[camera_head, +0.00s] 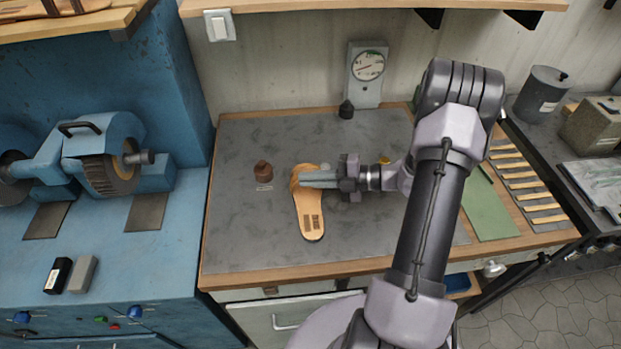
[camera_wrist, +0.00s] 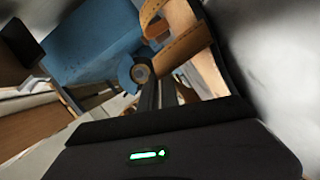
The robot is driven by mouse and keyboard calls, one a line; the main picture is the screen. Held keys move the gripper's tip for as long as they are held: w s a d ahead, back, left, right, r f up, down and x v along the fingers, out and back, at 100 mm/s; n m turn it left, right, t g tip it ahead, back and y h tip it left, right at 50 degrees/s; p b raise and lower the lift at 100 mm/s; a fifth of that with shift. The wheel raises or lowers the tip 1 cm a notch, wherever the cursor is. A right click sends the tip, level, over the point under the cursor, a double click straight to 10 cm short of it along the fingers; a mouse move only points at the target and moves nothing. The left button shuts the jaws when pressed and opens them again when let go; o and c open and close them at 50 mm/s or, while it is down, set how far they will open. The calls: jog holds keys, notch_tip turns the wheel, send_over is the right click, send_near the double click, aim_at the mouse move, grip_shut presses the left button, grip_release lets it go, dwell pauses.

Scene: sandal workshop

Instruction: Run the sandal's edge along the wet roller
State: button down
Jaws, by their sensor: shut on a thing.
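The tan sandal (camera_head: 311,215) is over the grey mat of the middle bench, its long sole reaching toward the bench's front edge and a strap near its far end. My gripper (camera_head: 303,180) comes in from the right and is shut on the sandal near that end. In the wrist view the sandal (camera_wrist: 180,47) shows close up at the top, tilted, with its strap; my gripper's dark fingers (camera_wrist: 158,92) reach toward it. I cannot tell whether the sandal touches the mat. I cannot make out a wet roller for sure.
A blue machine (camera_head: 60,250) with dark wheels (camera_head: 108,175) stands left. A dial gauge (camera_head: 366,72) stands at the back. A green mat (camera_head: 490,208) lies right. The mat's front left is clear.

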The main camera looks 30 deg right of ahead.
jog(key=shift+w, duration=0.1)
dwell(0.6)
jog(key=shift+w+d+r, duration=0.15)
jog(key=shift+w, duration=0.45)
jog(key=shift+p, duration=0.45)
jog(key=shift+w, duration=0.15)
jog(key=shift+w+a+f+n+g+y+b, duration=0.1)
jog(key=shift+a+f+n+g+y+b, duration=0.1)
jog(key=shift+n+g+y+b, duration=0.3)
jog(key=shift+a+r, duration=0.1)
